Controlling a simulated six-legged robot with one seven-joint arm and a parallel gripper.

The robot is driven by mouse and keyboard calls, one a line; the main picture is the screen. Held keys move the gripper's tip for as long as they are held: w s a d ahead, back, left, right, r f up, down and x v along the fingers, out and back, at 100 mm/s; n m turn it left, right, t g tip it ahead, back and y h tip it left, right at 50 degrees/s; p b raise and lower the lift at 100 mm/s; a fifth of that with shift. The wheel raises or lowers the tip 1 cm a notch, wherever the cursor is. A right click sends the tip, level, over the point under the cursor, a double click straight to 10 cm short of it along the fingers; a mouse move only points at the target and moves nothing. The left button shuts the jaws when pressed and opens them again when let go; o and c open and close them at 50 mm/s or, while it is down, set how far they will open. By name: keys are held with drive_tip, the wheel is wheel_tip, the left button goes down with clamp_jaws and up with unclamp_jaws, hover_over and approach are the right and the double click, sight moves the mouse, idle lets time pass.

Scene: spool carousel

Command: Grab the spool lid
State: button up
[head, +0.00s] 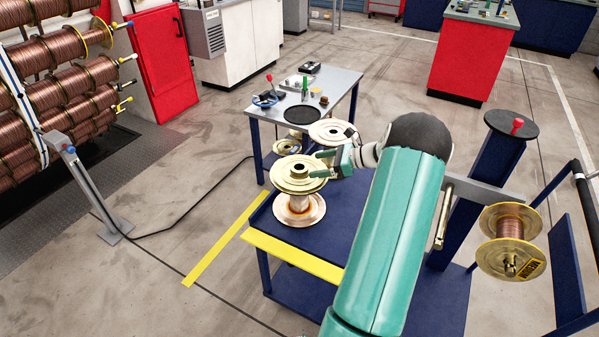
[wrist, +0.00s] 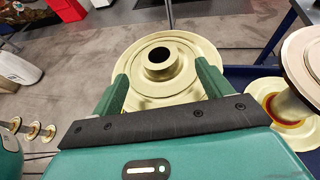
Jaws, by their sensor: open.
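The spool lid is a pale gold disc with a raised hub around a dark hole. In the head view the lid (head: 299,174) lies on top of a spool with a copper core (head: 299,205), which stands at the near left corner of a blue cart. In the wrist view the lid (wrist: 150,72) fills the middle. My gripper (head: 326,164) is open at the lid's right side in the head view. In the wrist view the two green fingers of my gripper (wrist: 165,82) stand on either side of the hub, over or beside the disc; I cannot tell if they touch it.
The blue cart (head: 340,212) has a yellow front edge (head: 292,256). Another spool (head: 333,131) stands behind, also seen at right in the wrist view (wrist: 280,105). A grey table (head: 340,85) with tools is behind. A copper spool (head: 505,240) hangs at right.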

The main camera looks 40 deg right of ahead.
sight(302, 167)
drive_tip(key=x, duration=0.6)
drive_tip(key=shift+s, duration=0.1)
drive_tip(key=shift+r, duration=0.1)
drive_tip(key=c, duration=1.5)
